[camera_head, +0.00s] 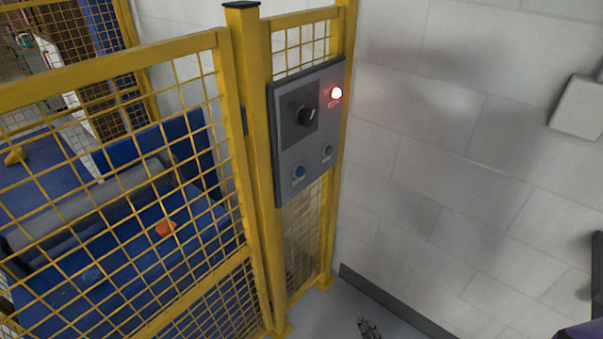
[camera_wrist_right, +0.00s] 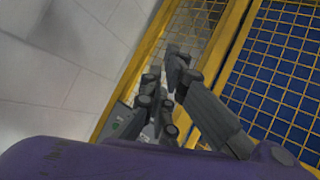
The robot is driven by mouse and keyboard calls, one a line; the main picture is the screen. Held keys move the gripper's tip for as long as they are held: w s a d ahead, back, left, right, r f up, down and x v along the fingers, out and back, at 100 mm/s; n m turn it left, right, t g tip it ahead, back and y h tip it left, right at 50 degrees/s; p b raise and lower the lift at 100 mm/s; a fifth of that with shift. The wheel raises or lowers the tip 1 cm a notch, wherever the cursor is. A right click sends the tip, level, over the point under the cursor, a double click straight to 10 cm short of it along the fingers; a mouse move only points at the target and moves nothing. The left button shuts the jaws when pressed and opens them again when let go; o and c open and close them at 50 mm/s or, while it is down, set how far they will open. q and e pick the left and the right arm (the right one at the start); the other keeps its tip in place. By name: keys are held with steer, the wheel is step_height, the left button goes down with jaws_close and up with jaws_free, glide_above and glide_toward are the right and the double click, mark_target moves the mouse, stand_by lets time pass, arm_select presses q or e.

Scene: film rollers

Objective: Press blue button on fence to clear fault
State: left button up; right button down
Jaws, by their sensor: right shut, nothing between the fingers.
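A grey control panel (camera_head: 290,168) is mounted on the yellow fence post in the head view. The blue button (camera_head: 299,171) is at its lower left, with a green button (camera_head: 327,151) to its right. A black rotary knob (camera_head: 307,116) sits above, and a red lamp (camera_head: 336,93) glows at the upper right. My right gripper (camera_head: 368,327) shows at the bottom edge, below the panel and apart from it. In the right wrist view its dark fingers (camera_wrist_right: 165,68) are shut and empty, with part of a grey panel (camera_wrist_right: 122,118) behind them. My left gripper is not in view.
Yellow mesh fencing (camera_head: 120,68) fills the left, with blue machinery and an orange object (camera_head: 165,228) behind it. A light block wall (camera_head: 440,130) stands to the right, with a grey box (camera_head: 579,107) on it. Space before the panel looks clear.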

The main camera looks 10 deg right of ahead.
mark_target(301, 172)
steer(key=w+r+n+t+b, duration=0.1)
steer(key=w+r+n+t, duration=0.1)
steer(key=w+r, duration=0.8)
steer(key=w+r+n+t+h, duration=0.1)
steer(key=w+r+n+t, duration=0.2)
steer(key=w+r, duration=0.7)
steer(key=w+t, duration=0.1)
steer(key=w, duration=0.6)
steer(key=shift+d+n+t+b, duration=0.15)
steer(key=shift+n+t+b, duration=0.15)
steer(key=shift+t+b, duration=0.1)
steer(key=w+a+b, duration=0.1)
steer(key=w+a, duration=0.4)
steer(key=w, duration=0.1)
steer(key=shift+w+a, duration=0.2)
steer(key=shift+w, duration=0.2)
